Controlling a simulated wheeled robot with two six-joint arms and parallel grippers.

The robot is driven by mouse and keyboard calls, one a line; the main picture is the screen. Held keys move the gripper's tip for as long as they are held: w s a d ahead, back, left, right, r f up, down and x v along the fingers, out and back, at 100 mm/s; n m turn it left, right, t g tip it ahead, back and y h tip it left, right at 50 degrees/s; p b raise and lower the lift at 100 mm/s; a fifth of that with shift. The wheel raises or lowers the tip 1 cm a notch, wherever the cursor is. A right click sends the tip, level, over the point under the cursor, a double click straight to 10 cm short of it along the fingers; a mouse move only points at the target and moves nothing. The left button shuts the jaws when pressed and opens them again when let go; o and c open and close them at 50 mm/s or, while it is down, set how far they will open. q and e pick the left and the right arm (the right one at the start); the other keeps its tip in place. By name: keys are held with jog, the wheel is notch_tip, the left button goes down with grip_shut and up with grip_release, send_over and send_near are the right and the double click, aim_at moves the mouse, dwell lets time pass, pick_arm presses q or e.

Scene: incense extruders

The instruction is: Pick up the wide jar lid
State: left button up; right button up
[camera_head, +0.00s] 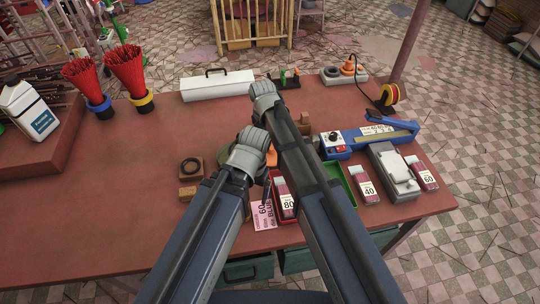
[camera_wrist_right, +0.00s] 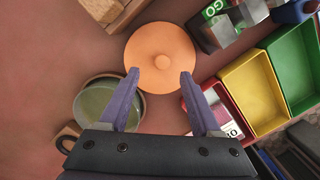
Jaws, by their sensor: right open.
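The wide jar lid is most likely the round flat orange disc (camera_wrist_right: 150,42) with a small knob in its middle, in the right wrist view. In the head view my right gripper's housing (camera_head: 264,95) is farther out than my left gripper (camera_head: 250,152). The left gripper's fingers are hidden.
Red (camera_wrist_right: 212,97), yellow (camera_wrist_right: 251,92) and green (camera_wrist_right: 291,68) trays lie right of the disc. A round dish or jar (camera_wrist_right: 83,92) stands lower left, a wooden block (camera_wrist_right: 102,12) upper left. A white toolbox (camera_head: 217,84) stands behind; the table's left middle is clear.

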aim_at(271, 148)
pick_arm(q)
notch_tip(271, 148, down, 4)
jog(key=b, duration=0.3)
jog(key=shift+f, duration=0.1)
pick_arm(e)
jog(key=f, duration=0.4)
jog(key=shift+w+d+f, duration=0.15)
jog(key=shift+w+d, duration=0.15)
jog(key=shift+d, duration=0.05)
grip_shut()
